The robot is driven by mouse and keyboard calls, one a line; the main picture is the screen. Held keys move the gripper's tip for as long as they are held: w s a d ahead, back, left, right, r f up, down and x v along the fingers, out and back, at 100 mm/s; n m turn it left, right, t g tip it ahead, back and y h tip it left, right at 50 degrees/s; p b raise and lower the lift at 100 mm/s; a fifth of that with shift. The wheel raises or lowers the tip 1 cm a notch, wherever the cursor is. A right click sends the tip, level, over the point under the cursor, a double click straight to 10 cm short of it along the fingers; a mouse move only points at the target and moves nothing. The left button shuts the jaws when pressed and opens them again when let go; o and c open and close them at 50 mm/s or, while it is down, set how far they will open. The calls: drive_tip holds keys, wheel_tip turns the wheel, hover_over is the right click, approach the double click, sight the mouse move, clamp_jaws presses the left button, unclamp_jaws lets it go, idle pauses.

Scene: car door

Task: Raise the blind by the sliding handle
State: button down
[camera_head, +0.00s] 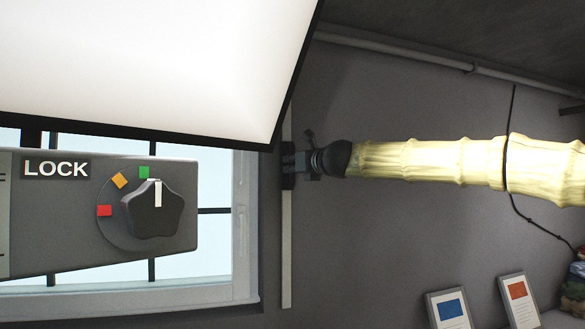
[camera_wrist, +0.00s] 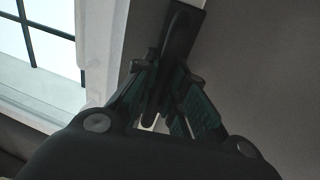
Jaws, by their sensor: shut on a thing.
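The sliding handle (camera_head: 288,168) is a small dark piece on a narrow pale vertical rail (camera_head: 287,235) beside the window, in the head view. My gripper (camera_head: 298,164) reaches it from the right and is shut on it, mostly covering it. In the wrist view the dark handle (camera_wrist: 180,38) runs between the two fingers of my gripper (camera_wrist: 168,88). The window (camera_head: 215,240) shows bright panes, dark bars and a pale frame. A large white panel with a dark edge (camera_head: 150,60) covers its upper part in the head view; I cannot tell if it is the blind.
A grey panel marked LOCK (camera_head: 60,215) with a black knob (camera_head: 155,208) and coloured squares stands in front of the window. A pipe (camera_head: 400,50) runs along the upper wall. Two small framed pictures (camera_head: 450,308) (camera_head: 519,300) are low at right.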

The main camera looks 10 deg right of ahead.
drive_tip(key=shift+r, duration=0.4)
drive_tip(key=c, duration=1.5)
unclamp_jaws()
drive_tip(key=shift+s+d, duration=0.1)
drive_tip(key=shift+d, duration=0.05)
drive_tip(key=shift+o, duration=0.2)
drive_tip(key=shift+f, duration=0.1)
drive_tip(key=v, duration=1.2)
drive_tip(key=shift+d, duration=0.15)
